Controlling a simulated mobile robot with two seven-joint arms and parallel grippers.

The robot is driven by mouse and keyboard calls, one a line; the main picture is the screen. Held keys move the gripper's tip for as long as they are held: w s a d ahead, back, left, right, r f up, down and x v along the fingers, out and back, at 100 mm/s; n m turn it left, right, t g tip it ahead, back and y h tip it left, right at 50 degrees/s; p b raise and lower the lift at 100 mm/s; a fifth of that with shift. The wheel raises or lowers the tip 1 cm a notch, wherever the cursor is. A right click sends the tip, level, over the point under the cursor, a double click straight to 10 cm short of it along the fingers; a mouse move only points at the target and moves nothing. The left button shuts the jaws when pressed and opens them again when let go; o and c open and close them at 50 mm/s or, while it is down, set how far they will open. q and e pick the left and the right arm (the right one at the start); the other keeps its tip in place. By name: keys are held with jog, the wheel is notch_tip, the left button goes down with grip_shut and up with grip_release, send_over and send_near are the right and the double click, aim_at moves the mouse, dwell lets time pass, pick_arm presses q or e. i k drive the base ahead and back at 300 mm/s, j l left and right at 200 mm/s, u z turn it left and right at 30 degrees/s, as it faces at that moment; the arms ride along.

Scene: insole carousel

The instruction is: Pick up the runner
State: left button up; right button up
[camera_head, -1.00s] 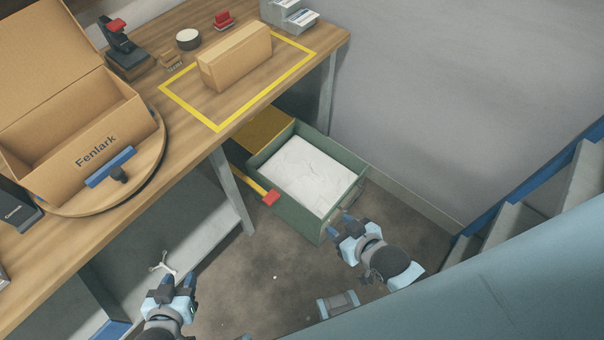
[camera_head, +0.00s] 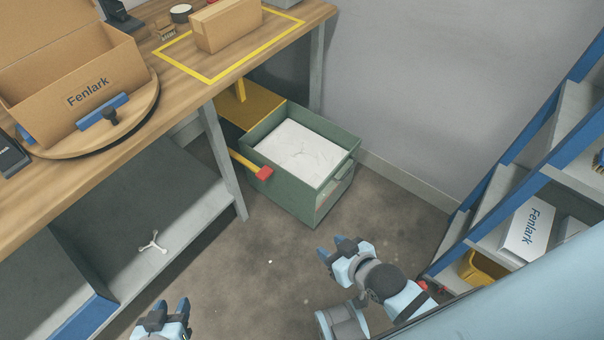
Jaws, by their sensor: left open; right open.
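I cannot make out a runner in the head view. An open brown box marked Fenlark (camera_head: 112,108) stands on the round turntable (camera_head: 147,112) on the bench, its visible inside empty. An open green drawer (camera_head: 290,198) below the bench holds white paper (camera_head: 300,148); anything under the paper is hidden. My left gripper (camera_head: 170,309) is open and empty at the bottom edge, in front of the lower shelf. My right gripper (camera_head: 332,248) is open and empty, in front of the drawer and apart from it.
A closed brown carton (camera_head: 228,24) stands inside the yellow outline on the bench. A white three-armed piece (camera_head: 153,243) lies on the lower shelf. A blue-edged rack (camera_head: 492,190) with a white Fenlark box (camera_head: 528,230) stands at the right. The floor between is mostly clear.

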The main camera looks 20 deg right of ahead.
aim_at(152, 243)
jog(key=u, duration=0.85)
jog(key=i+j+u, duration=0.3)
jog(key=i, duration=0.3)
jog(key=i+u, duration=0.3)
jog(key=i, duration=0.3)
